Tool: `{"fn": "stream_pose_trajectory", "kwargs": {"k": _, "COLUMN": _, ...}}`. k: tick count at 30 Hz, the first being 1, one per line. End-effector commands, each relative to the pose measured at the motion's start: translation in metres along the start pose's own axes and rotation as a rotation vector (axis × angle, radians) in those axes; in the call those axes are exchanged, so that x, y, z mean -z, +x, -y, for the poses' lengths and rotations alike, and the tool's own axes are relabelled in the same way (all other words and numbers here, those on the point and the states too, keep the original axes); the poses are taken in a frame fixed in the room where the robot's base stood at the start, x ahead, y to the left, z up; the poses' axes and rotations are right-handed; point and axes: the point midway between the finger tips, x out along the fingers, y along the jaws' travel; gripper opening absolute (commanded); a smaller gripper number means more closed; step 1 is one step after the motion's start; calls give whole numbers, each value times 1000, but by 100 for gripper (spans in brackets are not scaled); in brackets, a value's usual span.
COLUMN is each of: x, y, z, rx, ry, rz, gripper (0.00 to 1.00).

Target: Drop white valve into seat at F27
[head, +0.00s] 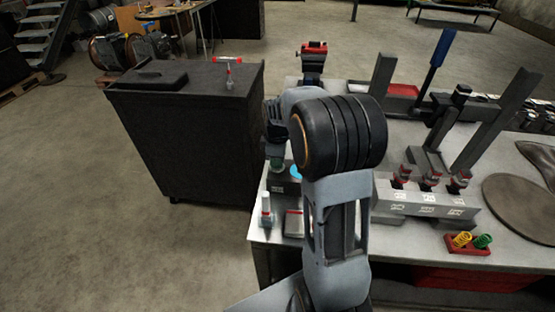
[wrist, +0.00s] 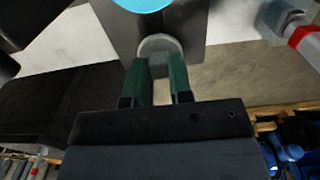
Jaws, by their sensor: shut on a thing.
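My gripper (wrist: 162,78) shows in the wrist view with its green fingers shut on a round white piece, which looks like the white valve (wrist: 160,44). The valve's lower part is hidden or out of sight, and a dark grey surface lies behind it. In the head view my gripper (head: 278,168) is partly hidden behind my arm, over the left end of the bench. The grey block (head: 425,211) with several white labels stands to the right of my arm. Its labels are too small to read, so I cannot tell which seat is F27.
A cyan disc (head: 296,172) lies near my gripper. A white and grey piece (head: 266,210) stands at the bench's left corner. A red holder with yellow and green springs (head: 468,246) is at the front right. A black cabinet (head: 185,130) stands left.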

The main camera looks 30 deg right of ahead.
Motion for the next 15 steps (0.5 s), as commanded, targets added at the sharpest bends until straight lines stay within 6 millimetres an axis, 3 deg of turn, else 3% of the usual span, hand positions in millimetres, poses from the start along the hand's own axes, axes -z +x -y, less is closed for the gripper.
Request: {"fn": "stream_pose_trajectory", "kwargs": {"k": 15, "x": 0, "y": -29, "z": 0, "rx": -2, "ry": 0, "rz": -1, "gripper": 0}}
